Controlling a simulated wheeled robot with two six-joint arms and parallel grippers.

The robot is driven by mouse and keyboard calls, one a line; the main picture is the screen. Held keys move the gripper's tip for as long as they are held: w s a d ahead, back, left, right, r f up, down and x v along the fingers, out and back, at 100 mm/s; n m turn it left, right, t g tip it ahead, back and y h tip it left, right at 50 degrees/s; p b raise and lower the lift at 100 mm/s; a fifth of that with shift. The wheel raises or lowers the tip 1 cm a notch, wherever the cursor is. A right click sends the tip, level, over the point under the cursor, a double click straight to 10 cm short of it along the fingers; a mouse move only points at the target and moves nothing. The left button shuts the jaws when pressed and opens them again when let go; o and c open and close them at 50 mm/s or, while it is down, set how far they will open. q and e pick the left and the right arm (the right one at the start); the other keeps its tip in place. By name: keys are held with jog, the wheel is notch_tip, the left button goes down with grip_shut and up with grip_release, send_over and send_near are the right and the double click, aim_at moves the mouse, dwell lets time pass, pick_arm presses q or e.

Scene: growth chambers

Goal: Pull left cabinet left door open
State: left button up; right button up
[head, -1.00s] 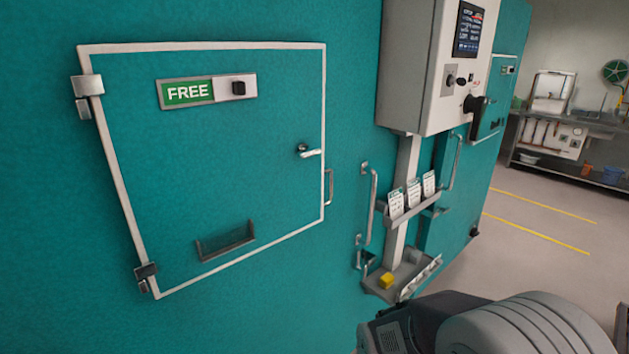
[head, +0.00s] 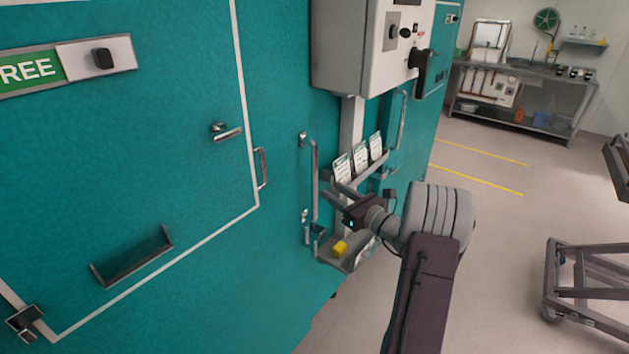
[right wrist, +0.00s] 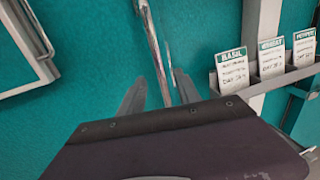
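The teal cabinet front (head: 285,60) fills the left of the head view. A long vertical metal handle (head: 315,170) stands on it, right of the white-outlined hatch. My right gripper (head: 327,197) is beside this handle, with its fingers pointing towards the cabinet. In the right wrist view the two fingers (right wrist: 158,92) are apart, and the handle bar (right wrist: 151,40) shows between them; I cannot tell whether they touch it. The teal front looks flat, with no open gap at the handle. My left gripper is in neither view.
Right of the long handle are a grey control box (head: 350,50), a card rack (head: 362,178) and a lower tray with a yellow block (head: 340,249). A cart (head: 585,280) stands right; floor between is clear.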

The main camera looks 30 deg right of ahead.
aim_at(317, 181)
jog(key=w, duration=0.2)
jog(key=w+a+p, duration=0.1)
jog(key=w, duration=0.2)
jog(key=w+p, duration=0.1)
jog(key=w, duration=0.1)
jog(key=shift+w+a, duration=0.3)
jog(key=shift+w, duration=0.1)
jog(key=shift+w+a, duration=0.2)
jog(key=shift+w, duration=0.2)
grip_shut()
dwell(0.5)
